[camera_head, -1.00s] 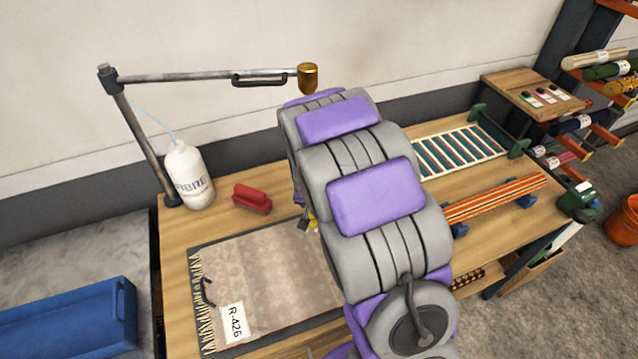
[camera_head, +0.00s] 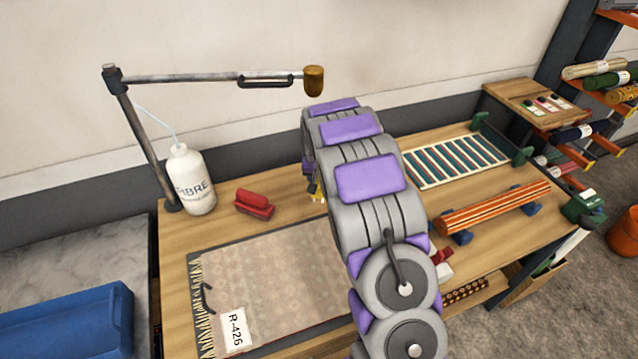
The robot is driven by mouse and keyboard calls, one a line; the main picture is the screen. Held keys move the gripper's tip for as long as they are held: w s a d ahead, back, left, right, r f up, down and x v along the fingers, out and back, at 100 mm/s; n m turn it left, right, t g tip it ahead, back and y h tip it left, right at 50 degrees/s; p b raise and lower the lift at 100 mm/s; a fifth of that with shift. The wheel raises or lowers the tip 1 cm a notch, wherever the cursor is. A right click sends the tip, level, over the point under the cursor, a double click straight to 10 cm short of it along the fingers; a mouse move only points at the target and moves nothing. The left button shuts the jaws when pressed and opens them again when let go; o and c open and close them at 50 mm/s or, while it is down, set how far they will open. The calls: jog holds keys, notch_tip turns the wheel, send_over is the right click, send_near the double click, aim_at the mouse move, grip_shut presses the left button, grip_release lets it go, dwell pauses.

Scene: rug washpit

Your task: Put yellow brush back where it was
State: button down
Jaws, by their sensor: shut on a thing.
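A bit of the yellow brush (camera_head: 317,193) shows at the left edge of my arm, above the wooden table's back part. My gripper (camera_head: 314,184) is mostly hidden behind my arm and is shut on the brush. The rest of the brush is hidden, and I cannot tell whether it touches the table. A red brush (camera_head: 254,204) lies on the table to the left, behind the rug.
A beige fringed rug (camera_head: 265,275) tagged R-426 lies in front. A white bottle (camera_head: 190,180) and a metal post with a swing arm (camera_head: 210,78) stand at the back left. A striped frame (camera_head: 455,160) and an orange striped roll (camera_head: 495,208) lie right.

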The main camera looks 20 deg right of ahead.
jog(key=shift+w+d, duration=0.2)
jog(key=shift+w, duration=0.3)
jog(key=shift+d+f, duration=0.15)
jog(key=shift+f, duration=0.15)
jog(key=f, duration=0.1)
jog(key=f+b, duration=0.1)
jog(key=f, duration=0.1)
jog(key=shift+d, duration=0.25)
jog(key=shift+a, duration=0.3)
jog(key=c, duration=0.8)
grip_release()
jog(key=shift+c, duration=0.2)
jog(key=o, duration=0.3)
jog(key=shift+d, duration=0.15)
jog(key=shift+o, duration=0.2)
jog(key=p+v, duration=0.2)
jog(key=v, duration=0.9)
jog(key=shift+r, duration=0.15)
jog(key=shift+s+r, duration=0.3)
jog(key=shift+r, duration=0.1)
